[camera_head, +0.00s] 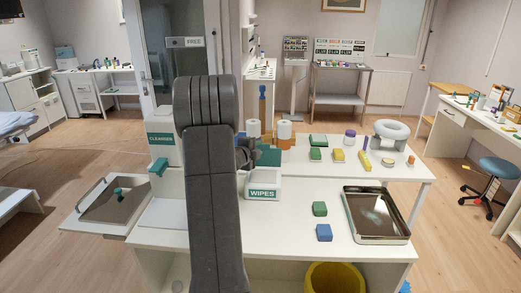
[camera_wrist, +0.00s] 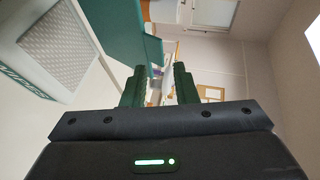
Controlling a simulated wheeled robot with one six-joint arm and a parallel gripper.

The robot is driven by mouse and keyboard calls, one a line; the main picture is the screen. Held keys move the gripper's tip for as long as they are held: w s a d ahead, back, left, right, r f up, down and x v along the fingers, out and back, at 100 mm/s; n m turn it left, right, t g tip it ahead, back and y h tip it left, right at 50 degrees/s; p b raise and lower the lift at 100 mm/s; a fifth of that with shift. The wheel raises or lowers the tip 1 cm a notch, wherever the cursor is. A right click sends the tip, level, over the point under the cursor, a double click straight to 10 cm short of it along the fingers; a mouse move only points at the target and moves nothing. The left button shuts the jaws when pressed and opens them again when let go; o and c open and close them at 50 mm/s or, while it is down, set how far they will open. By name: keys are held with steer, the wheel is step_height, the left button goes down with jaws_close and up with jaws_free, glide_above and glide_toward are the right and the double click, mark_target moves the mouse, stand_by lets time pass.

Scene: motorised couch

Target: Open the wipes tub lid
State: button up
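The white wipes tub (camera_head: 263,184) stands on the white table, its "WIPES" label facing me. Its teal lid (camera_head: 269,157) is raised at the back of the tub, roughly upright. In the wrist view the tub (camera_wrist: 18,62) is at left with a grey textured surface showing inside its rim, and the lid (camera_wrist: 112,32) rises beside it. My gripper (camera_wrist: 159,88) has its two dark fingers apart with nothing seen between them. The left finger overlaps the lid's edge in the picture; I cannot tell if they touch. In the head view my arm partly hides the gripper.
A cleanser box (camera_head: 161,140) stands left of my arm. Paper rolls (camera_head: 284,130) are behind the tub. Green (camera_head: 320,209) and blue (camera_head: 324,233) blocks and a metal tray (camera_head: 376,217) lie to the right. The tabletop in front of the tub is clear.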

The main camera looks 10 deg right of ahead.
steer(key=b+v, duration=0.1)
steer(key=v, duration=0.9)
steer(key=shift+s+b, duration=0.25)
steer(key=shift+b, duration=0.1)
steer(key=shift+a, duration=0.15)
